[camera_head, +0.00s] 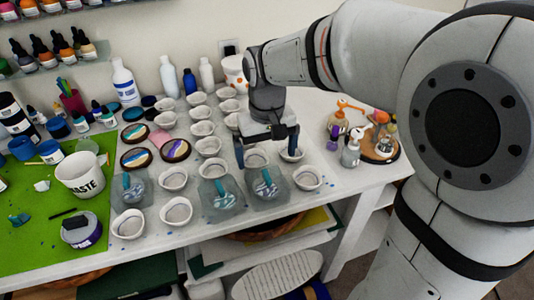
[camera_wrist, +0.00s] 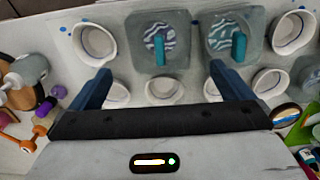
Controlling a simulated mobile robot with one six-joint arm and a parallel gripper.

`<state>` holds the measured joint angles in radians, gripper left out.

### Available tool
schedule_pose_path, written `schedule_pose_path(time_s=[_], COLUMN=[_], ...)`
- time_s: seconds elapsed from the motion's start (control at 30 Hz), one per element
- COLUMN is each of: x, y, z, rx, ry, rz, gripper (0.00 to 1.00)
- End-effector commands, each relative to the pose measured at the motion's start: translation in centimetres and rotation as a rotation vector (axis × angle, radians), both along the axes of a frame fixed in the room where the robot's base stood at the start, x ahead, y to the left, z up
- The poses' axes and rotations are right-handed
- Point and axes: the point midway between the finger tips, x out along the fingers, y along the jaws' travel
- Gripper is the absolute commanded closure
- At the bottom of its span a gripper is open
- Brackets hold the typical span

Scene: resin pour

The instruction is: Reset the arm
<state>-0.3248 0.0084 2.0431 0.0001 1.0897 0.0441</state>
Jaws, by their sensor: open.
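My gripper (camera_head: 267,150) is open and empty above the right part of the white table (camera_head: 330,183). Its two blue fingers are spread apart in the wrist view (camera_wrist: 158,90), with small white cups (camera_wrist: 163,90) below and between them. Grey square moulds with blue-and-white swirled resin and a teal stick stand beyond the fingers; one mould (camera_wrist: 158,65) is at the left and another (camera_wrist: 228,60) at the right in the wrist view. In the head view, the moulds (camera_head: 222,205) sit near the table's front edge. My arm reaches in from the right.
A white waste cup (camera_head: 80,177) stands on a green mat (camera_head: 40,225) at the left. Rows of white cups (camera_head: 208,147) fill the middle. Bottles (camera_head: 351,152) stand at the right on and beside a round wooden tray (camera_head: 392,150). A white bottle (camera_head: 125,85) stands at the back.

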Motion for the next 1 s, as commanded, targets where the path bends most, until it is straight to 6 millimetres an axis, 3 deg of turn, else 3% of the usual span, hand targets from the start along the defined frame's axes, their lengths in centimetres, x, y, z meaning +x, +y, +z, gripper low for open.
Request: schedule_pose_path(time_s=[0.23, 0.37, 0.7, 0.83, 1.0], x=[0.0, -1.1, -9.2, -11.4, -12.3], y=[0.0, -1.8, -10.3, -11.8, -12.4], z=[0.0, 0.3, 0.0, -0.7, -1.1], rx=[0.0, 0.006, 0.029, 0.029, 0.028], ry=[0.0, -0.022, -0.168, -0.206, -0.222], rz=[-0.001, -0.031, -0.214, -0.259, -0.276], gripper=[0.0, 0.0, 0.0, 0.0, 0.0])
